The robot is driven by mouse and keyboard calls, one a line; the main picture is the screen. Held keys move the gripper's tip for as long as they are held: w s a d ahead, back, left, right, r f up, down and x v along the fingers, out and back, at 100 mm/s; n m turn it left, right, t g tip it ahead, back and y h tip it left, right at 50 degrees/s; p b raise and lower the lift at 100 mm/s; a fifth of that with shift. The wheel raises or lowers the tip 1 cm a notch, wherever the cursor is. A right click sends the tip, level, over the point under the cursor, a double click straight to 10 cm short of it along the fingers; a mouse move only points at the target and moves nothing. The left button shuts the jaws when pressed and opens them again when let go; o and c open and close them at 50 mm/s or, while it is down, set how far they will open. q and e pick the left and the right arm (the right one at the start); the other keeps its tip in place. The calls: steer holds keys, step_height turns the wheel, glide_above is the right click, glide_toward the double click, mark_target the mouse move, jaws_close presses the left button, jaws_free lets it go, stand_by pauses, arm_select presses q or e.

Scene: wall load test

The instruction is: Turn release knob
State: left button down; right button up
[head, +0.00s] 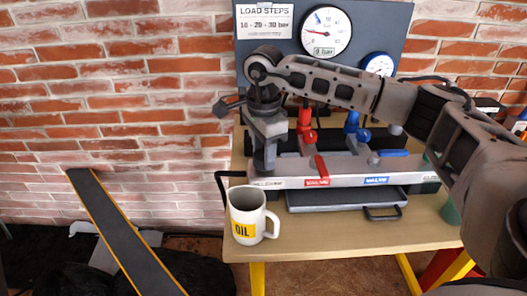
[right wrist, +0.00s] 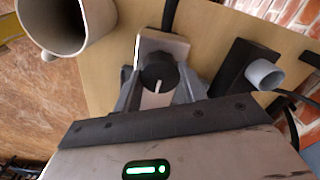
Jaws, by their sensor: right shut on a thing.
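The release knob (right wrist: 160,72) is round and black with a white pointer line, on a pale block in the right wrist view. My right gripper (right wrist: 158,88) has its grey fingers on both sides of the knob and is shut on it. In the head view my right gripper (head: 265,158) points down at the left end of the grey manifold bar (head: 345,170) and hides the knob. The pointer line runs roughly toward the gripper's palm in the wrist view. My left gripper is not in view.
A white OIL mug (head: 246,213) stands just in front of the gripper, close to the table's left edge. Red (head: 320,166) and blue (head: 392,153) valve handles are to the right. A black tray (head: 340,199) lies below the bar.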

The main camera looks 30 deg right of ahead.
steer(key=shift+r+n, duration=0.1)
steer(key=shift+n, duration=0.2)
steer(key=o, duration=1)
arm_select(q)
steer(key=shift+p, duration=0.35)
arm_select(e)
step_height(320, 180, up, 16)
steer(key=shift+s+f, duration=0.1)
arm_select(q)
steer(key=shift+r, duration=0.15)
